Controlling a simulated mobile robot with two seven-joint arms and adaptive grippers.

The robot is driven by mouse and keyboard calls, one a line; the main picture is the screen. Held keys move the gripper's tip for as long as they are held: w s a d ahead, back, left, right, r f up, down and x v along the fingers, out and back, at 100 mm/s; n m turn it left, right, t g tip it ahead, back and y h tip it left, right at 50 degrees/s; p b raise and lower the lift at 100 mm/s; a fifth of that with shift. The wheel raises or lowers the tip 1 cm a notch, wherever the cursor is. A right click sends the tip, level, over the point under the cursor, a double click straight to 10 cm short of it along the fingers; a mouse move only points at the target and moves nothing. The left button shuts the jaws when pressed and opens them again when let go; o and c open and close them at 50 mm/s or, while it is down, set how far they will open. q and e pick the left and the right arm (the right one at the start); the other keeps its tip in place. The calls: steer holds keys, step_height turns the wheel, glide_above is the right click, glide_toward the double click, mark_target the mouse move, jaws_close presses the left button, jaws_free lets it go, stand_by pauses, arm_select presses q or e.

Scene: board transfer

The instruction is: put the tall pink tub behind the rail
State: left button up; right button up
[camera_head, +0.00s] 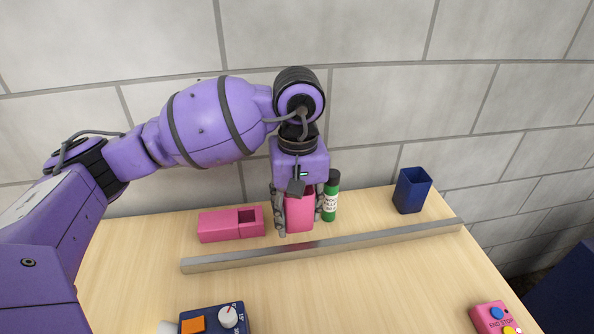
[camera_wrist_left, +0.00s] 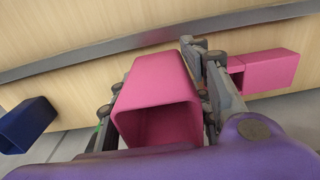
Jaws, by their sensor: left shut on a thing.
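The tall pink tub (camera_head: 299,212) is upright just behind the metal rail (camera_head: 330,245), on the wall side. My left gripper (camera_head: 298,215) points down and is shut on the tub, one finger on each side. In the left wrist view, the tub (camera_wrist_left: 155,88) shows its open, empty mouth between the fingers (camera_wrist_left: 160,95), and the rail (camera_wrist_left: 110,42) runs past its far end. I cannot tell whether the tub's base touches the table. My right gripper is not in view.
Behind the rail, a pink box (camera_head: 222,225) lies left of the tub, a green bottle with a dark cap (camera_head: 331,198) stands close at its right, and a blue cup (camera_head: 411,191) stands farther right. A blue control box (camera_head: 212,320) and a pink one (camera_head: 492,317) are in front.

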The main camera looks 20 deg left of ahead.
mark_target(297, 222)
arm_select(q)
steer(key=shift+w+a+f, duration=0.3)
steer(key=shift+w+f, duration=0.35)
steer(key=shift+f, duration=0.15)
steer(key=shift+w+a+f, duration=0.1)
steer(key=shift+w+f, duration=0.1)
steer(key=shift+f, duration=1.55)
steer(key=shift+f, duration=0.1)
steer(key=shift+f, duration=0.2)
steer(key=o, duration=1.2)
steer(key=shift+r, duration=0.1)
steer(key=shift+o, duration=0.2)
step_height(297, 222, up, 12)
steer(key=shift+r, duration=0.25)
